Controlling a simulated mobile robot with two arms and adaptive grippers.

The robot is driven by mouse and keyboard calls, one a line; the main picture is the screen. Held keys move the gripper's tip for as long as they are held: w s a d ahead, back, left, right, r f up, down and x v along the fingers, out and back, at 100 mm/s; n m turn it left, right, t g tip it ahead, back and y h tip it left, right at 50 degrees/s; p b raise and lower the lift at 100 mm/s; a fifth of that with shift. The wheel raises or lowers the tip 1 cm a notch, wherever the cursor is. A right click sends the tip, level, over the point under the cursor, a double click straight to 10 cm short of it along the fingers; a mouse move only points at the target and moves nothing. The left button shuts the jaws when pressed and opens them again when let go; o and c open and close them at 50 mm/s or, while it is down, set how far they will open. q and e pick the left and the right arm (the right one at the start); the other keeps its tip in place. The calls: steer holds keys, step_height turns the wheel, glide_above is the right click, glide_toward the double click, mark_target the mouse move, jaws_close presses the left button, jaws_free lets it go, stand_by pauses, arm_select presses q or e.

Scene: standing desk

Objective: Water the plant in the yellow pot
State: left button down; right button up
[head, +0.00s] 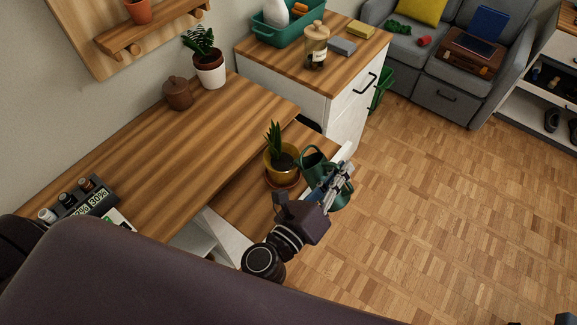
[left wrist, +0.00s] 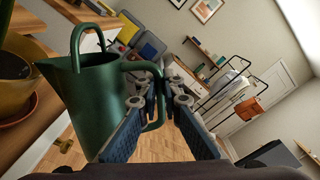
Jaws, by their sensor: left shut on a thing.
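The yellow pot (head: 279,165) holds a spiky green plant (head: 274,142) and stands on a brown saucer (head: 284,184) on the lower wooden shelf. The dark green watering can (head: 312,167) is right beside it, partly hidden behind my left gripper (head: 340,180). In the left wrist view, my left gripper (left wrist: 166,98) is shut on the handle of the watering can (left wrist: 95,95). The can's spout points left, toward the yellow pot (left wrist: 14,88) at the picture's edge. No water shows. My right gripper is not seen.
A white cabinet (head: 335,105) stands behind the can. The parquet floor (head: 440,210) to the right is open.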

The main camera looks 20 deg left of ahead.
mark_target(349, 187)
arm_select(q)
steer(key=shift+s+d+f+m+b, duration=0.1)
steer(key=shift+d+f+m+b, duration=0.1)
steer(key=shift+f+b, duration=0.3)
steer(key=shift+s+d+f+m+b, duration=0.1)
steer(key=shift+d+f+m+b, duration=0.1)
steer(key=shift+f+b, duration=0.3)
steer(key=shift+s+d+f+m+b, duration=0.15)
steer(key=shift+d+m+b, duration=0.25)
steer(key=shift+d+b, duration=0.1)
steer(key=shift+d, duration=0.1)
steer(key=shift+s+d+f+m+b, duration=0.15)
steer(key=shift+d+f+m+b, duration=0.15)
steer(key=shift+f+b, duration=0.15)
steer(key=s+d+f+m+b, duration=0.2)
steer(key=d+f+m+b, duration=0.4)
steer(key=f+b, duration=0.1)
steer(key=shift+s, duration=0.1)
stand_by(1.3)
